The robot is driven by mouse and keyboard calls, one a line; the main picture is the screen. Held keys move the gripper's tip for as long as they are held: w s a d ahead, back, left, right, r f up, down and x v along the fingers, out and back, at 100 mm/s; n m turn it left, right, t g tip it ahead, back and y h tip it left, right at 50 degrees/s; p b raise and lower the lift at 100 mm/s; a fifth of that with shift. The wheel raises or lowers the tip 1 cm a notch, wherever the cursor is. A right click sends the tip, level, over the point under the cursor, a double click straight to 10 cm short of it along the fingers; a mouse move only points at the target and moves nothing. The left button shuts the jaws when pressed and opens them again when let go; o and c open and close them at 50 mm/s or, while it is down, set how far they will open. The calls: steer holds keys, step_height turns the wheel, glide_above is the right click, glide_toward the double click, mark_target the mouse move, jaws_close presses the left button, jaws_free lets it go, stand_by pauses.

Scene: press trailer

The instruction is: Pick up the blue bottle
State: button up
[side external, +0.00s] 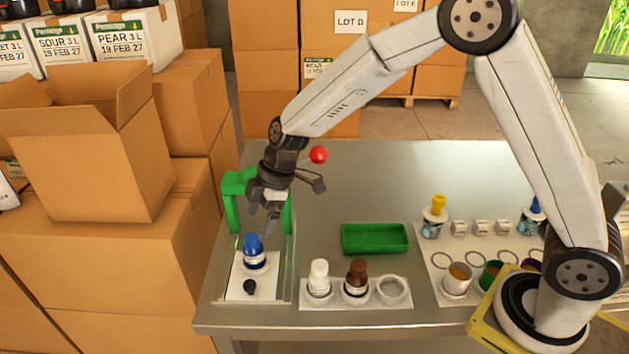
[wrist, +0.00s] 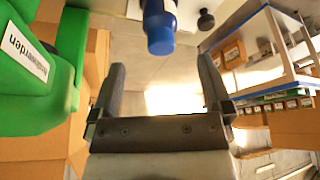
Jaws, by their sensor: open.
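The blue bottle (side external: 254,252) has a blue cap and a pale label. It stands upright on a white pad at the table's left end in the side external view. In the wrist view the blue bottle (wrist: 160,28) shows at the top centre, cap toward me, its far end cut off by the frame edge. My gripper (side external: 270,222) is above the bottle and apart from it, pointing downward. In the wrist view my gripper (wrist: 162,82) has its fingers wide apart with nothing between them.
A green frame (side external: 232,205) stands close behind my gripper. A small black knob (side external: 249,287) is in front of the bottle. White and brown bottles stand in a white holder (side external: 318,302) to the right. A green tray (side external: 374,250) lies farther right. The table's back middle is clear.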

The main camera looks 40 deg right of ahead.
mark_target(252, 237)
steer(key=shift+x, duration=1.3)
steer(key=shift+x, duration=2.6)
steer(key=shift+r, duration=0.1)
jaws_close()
steer(key=shift+a+r, duration=0.1)
steer(key=shift+r, duration=0.05)
